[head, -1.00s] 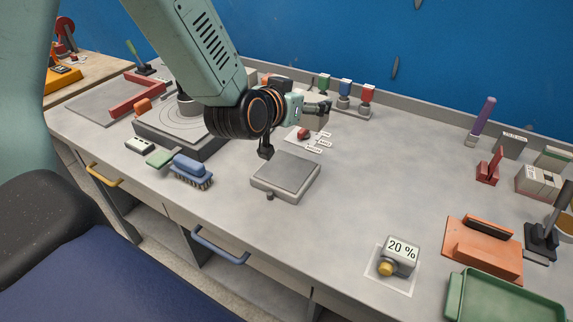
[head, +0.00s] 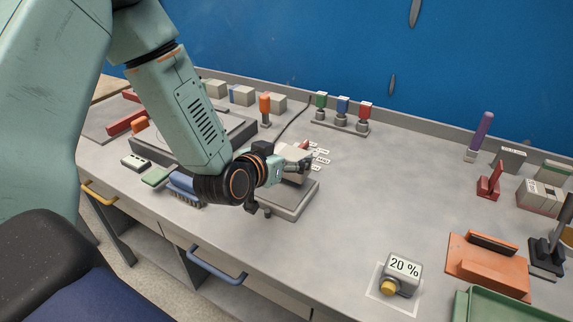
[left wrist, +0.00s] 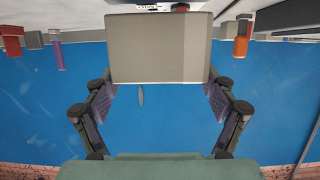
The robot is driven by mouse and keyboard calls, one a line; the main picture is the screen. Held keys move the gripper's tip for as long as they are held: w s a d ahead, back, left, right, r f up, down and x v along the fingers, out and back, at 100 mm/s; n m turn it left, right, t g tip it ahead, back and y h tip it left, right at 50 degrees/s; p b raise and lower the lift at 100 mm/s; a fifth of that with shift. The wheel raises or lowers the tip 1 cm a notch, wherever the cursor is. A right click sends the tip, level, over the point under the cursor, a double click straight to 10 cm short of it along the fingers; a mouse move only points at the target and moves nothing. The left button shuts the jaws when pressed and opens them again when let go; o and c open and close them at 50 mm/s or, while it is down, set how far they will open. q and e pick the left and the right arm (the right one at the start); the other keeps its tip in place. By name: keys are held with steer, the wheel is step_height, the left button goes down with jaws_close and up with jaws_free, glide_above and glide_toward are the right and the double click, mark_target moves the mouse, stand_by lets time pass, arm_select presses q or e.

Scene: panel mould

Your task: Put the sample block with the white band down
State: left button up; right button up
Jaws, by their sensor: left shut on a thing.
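My left gripper (head: 298,160) is shut on a sample block (left wrist: 145,50), a grey-beige box held between the two fingers in the left wrist view. A paler strip (left wrist: 196,52) runs across the block near its right end in that view. In the head view the gripper and block are over the square grey plate (head: 296,205) of a small bench device. The gripper hides most of the block there, and I cannot tell whether its underside touches the plate. My right gripper is not in view.
Several similar blocks (head: 275,102) stand along the back left, one with a blue band. Small labels (head: 321,161) lie just behind the plate. A blue brush (head: 183,186) lies left of it. The bench's middle right is clear.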

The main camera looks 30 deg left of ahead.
arm_select(q)
steer(key=shift+f, duration=0.85)
steer(key=shift+w, duration=0.15)
steer(key=shift+f+b, duration=0.25)
steer(key=shift+b, duration=0.05)
steer(key=o, duration=1.1)
steer(key=shift+s, duration=0.2)
steer(key=shift+c, duration=0.2)
steer(key=shift+o, duration=1.2)
steer(key=shift+w, duration=0.1)
steer(key=shift+r, duration=0.1)
steer(key=shift+r, duration=0.25)
steer(key=p+v, duration=0.5)
steer(key=v, duration=0.7)
steer(key=shift+p, duration=0.4)
